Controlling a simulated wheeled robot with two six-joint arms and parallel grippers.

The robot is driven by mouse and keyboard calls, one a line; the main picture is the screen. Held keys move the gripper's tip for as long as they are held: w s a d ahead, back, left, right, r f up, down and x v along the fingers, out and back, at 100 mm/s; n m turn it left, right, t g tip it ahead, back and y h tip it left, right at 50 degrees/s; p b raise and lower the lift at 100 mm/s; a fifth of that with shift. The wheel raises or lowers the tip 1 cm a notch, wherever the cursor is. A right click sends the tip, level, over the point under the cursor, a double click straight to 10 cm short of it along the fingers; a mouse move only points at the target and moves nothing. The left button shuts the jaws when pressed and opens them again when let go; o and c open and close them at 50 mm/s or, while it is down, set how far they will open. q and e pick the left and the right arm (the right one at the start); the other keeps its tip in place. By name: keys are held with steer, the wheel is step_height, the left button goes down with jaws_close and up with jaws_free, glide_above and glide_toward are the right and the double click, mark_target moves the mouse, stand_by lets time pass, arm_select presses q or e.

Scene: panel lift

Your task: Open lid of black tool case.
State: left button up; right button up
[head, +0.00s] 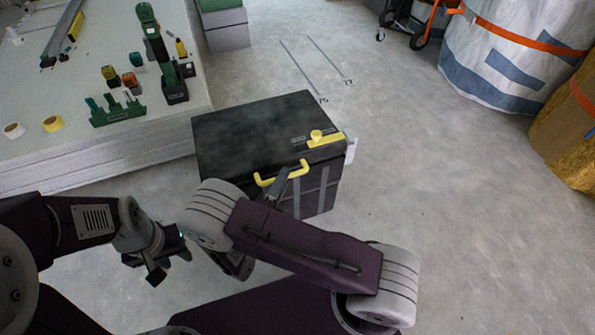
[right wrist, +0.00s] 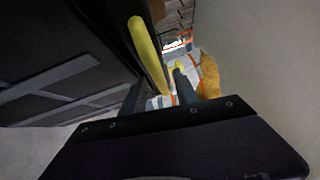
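The black tool case (head: 255,125) stands on the floor with its lid down. A yellow handle (head: 267,181) is on its front edge, and a yellow latch piece (head: 325,139) is on the lid's right side. My right gripper (head: 288,183) is at the handle, partly hidden by its own arm. In the right wrist view, the yellow handle (right wrist: 145,45) runs between two spread dark fingers (right wrist: 160,90); contact cannot be told. My left gripper (head: 171,259) is open and empty, low and left of the case.
A stack of pale boards (head: 100,150) left of the case holds a green drill (head: 160,55), batteries and tape rolls. Green and grey boxes (head: 225,25) stand behind. Big bags (head: 510,55) and an orange cart (head: 435,20) are at the back right. Floor right of the case is clear.

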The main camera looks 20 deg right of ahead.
steer(key=shift+w+d, duration=0.5)
steer(key=shift+w, duration=0.05)
steer(key=shift+r, duration=0.1)
jaws_close()
stand_by(0.9)
